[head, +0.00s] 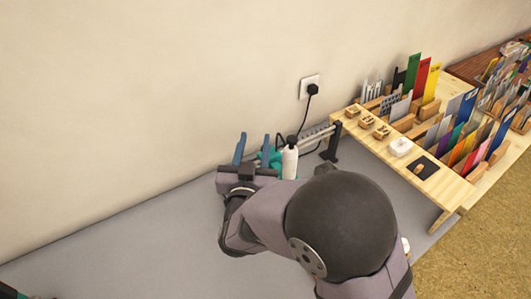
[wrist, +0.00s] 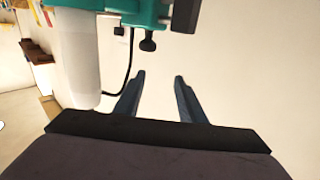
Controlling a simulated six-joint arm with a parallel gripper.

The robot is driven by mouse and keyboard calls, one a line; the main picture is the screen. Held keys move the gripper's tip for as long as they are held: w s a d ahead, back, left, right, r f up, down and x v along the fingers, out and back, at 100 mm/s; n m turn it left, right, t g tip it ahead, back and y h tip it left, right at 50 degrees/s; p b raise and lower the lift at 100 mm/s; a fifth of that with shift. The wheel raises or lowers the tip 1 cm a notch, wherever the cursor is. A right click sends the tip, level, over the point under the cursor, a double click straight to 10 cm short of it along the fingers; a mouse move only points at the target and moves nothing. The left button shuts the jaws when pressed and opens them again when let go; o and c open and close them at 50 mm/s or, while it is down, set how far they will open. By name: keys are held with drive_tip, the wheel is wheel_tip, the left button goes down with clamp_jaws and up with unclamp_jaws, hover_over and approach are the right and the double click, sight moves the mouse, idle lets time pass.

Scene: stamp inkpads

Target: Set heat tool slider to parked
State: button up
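The heat tool (head: 273,161) is teal and mostly hidden behind a white bottle and my arm in the head view. In the wrist view its teal body (wrist: 115,14) runs along the top edge, with a small black knob (wrist: 148,42) sticking out from it. I cannot tell whether that knob is the slider, or which position the slider is in. My gripper (head: 254,143) is open, its two blue fingers apart and empty, just left of the heat tool. In the wrist view the fingers (wrist: 158,80) point toward the pale wall, with the knob beyond them, apart.
The white bottle (head: 290,162) with a dark cap stands close to the gripper. A metal rail (head: 316,136) with a black stand (head: 332,143) is behind it. A black cable rises to a wall socket (head: 309,85). A wooden shelf (head: 425,185) holds stamps and cards.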

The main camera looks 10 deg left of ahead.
sight(274, 161)
drive_tip(key=s+d+f+m+h, duration=0.1)
drive_tip(key=s+d+f+h, duration=0.1)
drive_tip(key=s+f, duration=0.2)
drive_tip(key=shift+w+f+p, duration=0.15)
drive_tip(key=shift+w+p, duration=0.4)
drive_tip(key=shift+w, duration=3.35)
drive_tip(key=shift+c, duration=0.3)
drive_tip(key=shift+d, duration=0.1)
clamp_jaws()
